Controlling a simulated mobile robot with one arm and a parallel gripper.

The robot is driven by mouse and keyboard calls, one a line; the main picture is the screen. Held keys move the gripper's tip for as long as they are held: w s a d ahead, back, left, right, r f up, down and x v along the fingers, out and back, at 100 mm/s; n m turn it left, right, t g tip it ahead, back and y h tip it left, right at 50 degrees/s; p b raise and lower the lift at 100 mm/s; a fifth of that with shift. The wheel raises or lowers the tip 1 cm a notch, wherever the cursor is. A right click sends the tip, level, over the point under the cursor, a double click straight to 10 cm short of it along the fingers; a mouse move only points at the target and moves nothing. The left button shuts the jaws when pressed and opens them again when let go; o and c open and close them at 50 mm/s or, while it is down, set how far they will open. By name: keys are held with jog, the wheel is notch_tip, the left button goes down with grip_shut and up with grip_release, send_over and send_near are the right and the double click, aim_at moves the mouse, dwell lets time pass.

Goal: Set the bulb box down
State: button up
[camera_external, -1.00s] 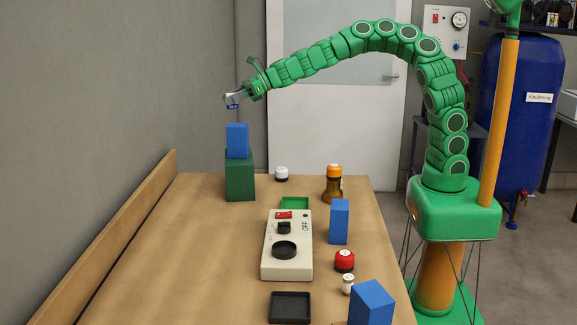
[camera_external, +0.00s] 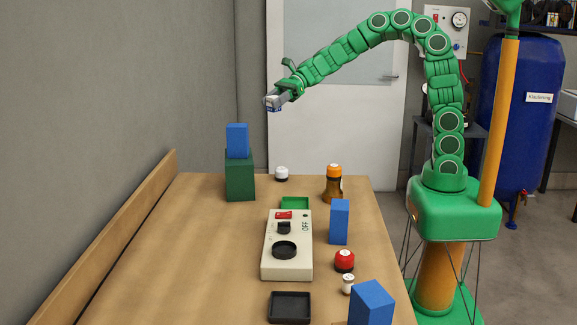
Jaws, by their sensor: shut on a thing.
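My gripper (camera_external: 279,98) is shut on the small white-and-blue bulb box (camera_external: 271,104) and holds it high above the far end of the table. The fingers hide part of the box. Below and to the left, a blue block (camera_external: 237,140) stands on a dark green block (camera_external: 240,180). The box is apart from both and from the table (camera_external: 190,255).
A white-capped jar (camera_external: 281,174), an orange-topped bottle (camera_external: 334,183) and a green tray (camera_external: 296,203) are at the far side. A control box (camera_external: 285,262), blue block (camera_external: 340,222), red-topped button (camera_external: 344,260) and black tray (camera_external: 290,307) are nearer. The table's left half is mostly clear.

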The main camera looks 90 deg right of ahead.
aim_at(314, 187)
jog(key=shift+s+a+r+n+g+y, duration=0.55)
jog(key=shift+s+n+g, duration=0.55)
jog(key=shift+s, duration=2.5)
jog(key=shift+s+a+r+n+g+y, duration=0.2)
jog(key=shift+s+r+n+g+y, duration=0.6)
jog(key=shift+s, duration=2.75)
notch_tip(314, 187, down, 30)
jog(key=shift+r, duration=0.1)
jog(key=o, duration=1)
jog(key=shift+n, duration=0.3)
jog(key=shift+o, duration=0.2)
